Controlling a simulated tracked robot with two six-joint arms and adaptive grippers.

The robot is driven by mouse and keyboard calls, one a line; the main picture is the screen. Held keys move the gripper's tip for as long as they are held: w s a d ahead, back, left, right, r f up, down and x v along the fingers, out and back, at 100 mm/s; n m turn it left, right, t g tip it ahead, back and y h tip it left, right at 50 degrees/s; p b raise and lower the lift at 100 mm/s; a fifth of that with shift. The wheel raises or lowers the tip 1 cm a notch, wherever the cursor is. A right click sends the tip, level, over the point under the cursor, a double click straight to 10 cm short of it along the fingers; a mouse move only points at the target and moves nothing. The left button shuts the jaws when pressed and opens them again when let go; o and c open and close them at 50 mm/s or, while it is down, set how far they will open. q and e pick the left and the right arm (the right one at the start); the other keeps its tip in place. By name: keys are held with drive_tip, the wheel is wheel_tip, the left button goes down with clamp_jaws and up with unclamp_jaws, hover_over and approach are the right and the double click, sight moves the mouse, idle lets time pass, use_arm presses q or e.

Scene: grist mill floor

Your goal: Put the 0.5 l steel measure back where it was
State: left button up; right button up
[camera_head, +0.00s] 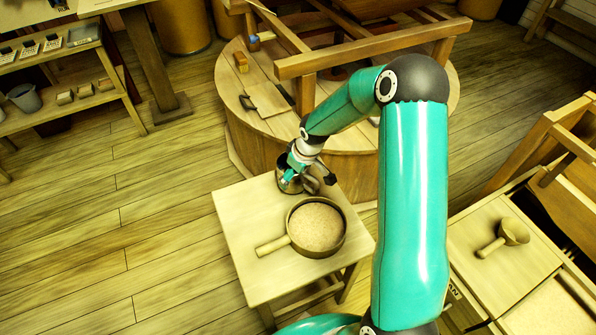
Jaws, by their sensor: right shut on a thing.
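The steel measure (286,181) is a small shiny metal cup at the far edge of the small wooden table (240,222). My right gripper (305,180) is shut on it, and its fingers hide part of the cup. The cup looks about upright; I cannot tell whether its base touches the tabletop. A round pan (318,226) with a wooden handle, full of pale meal, stands on the same table just in front of the measure. My left gripper is not in view.
The round millstone casing (354,170) with a wooden frame stands close behind the table. A wooden scoop (506,235) lies on a bin lid at right. Shelves (60,100) with a bucket (25,97) stand at upper left. The floor at left is clear.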

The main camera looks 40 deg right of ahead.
drive_tip(key=shift+f+b, duration=0.6)
drive_tip(key=shift+b, duration=0.05)
drive_tip(key=o, duration=1)
drive_tip(key=shift+r, duration=0.1)
